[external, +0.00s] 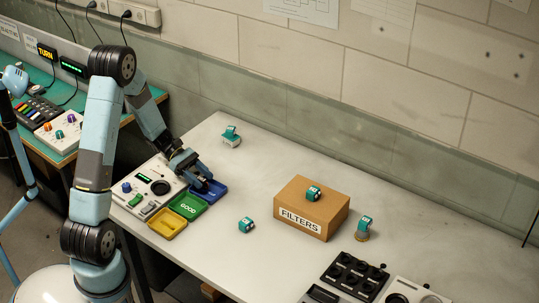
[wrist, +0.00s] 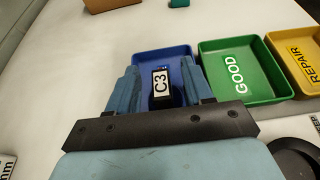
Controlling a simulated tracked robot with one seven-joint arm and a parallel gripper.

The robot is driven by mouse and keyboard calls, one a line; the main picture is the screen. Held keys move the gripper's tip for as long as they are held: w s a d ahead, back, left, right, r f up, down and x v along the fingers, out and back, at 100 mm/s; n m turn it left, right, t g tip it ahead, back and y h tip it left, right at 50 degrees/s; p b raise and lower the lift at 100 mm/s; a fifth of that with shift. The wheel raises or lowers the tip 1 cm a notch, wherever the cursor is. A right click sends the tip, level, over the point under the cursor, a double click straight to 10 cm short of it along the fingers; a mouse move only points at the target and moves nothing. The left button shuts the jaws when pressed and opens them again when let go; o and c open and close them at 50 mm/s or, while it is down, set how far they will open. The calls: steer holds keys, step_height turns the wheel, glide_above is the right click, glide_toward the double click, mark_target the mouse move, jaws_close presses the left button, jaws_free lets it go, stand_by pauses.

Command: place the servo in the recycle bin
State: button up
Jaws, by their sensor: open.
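My gripper (external: 198,182) is low over the blue tray (external: 216,188) at the bench's left side.
A green GOOD tray (external: 184,207) and a yellow REPAIR tray (wrist: 293,42) adjoin the blue tray. A control panel (external: 144,188) stands left. A FILTERS box (external: 290,216) carries a teal servo (external: 313,193). Another teal servo (external: 246,224) lies on clear bench.

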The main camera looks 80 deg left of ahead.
steer(key=shift+a+r, duration=0.1)
steer(key=shift+r, duration=0.15)
steer(key=v, duration=1.2)
steer(key=shift+f, duration=0.1)
steer(key=w+d+r+m+g+y, duration=0.1)
steer(key=w+d+r+m+g, duration=0.1)
steer(key=d+r+m, duration=0.35)
steer(key=w+d+r+m+g+y, duration=0.1)
steer(key=w+d+r+m+g, duration=0.15)
steer(key=d, duration=0.65)
steer(key=w+d+r+m+g+y, duration=0.1)
steer(key=w+d+r+m+g, duration=0.15)
steer(key=d, duration=0.45)
steer(key=s+d+r+m+t+y, duration=0.1)
steer(key=s+d+r+m+y, duration=0.2)
steer(key=s+d+r+m, duration=0.2)
steer(key=s+d+r+m+t+y, duration=0.2)
steer(key=s+d+r+m, duration=0.3)
steer(key=d+m, duration=0.6)
steer(key=shift+s+d+y, duration=0.15)
steer(key=shift+d+y, duration=0.55)
steer(key=shift+d, duration=0.75)
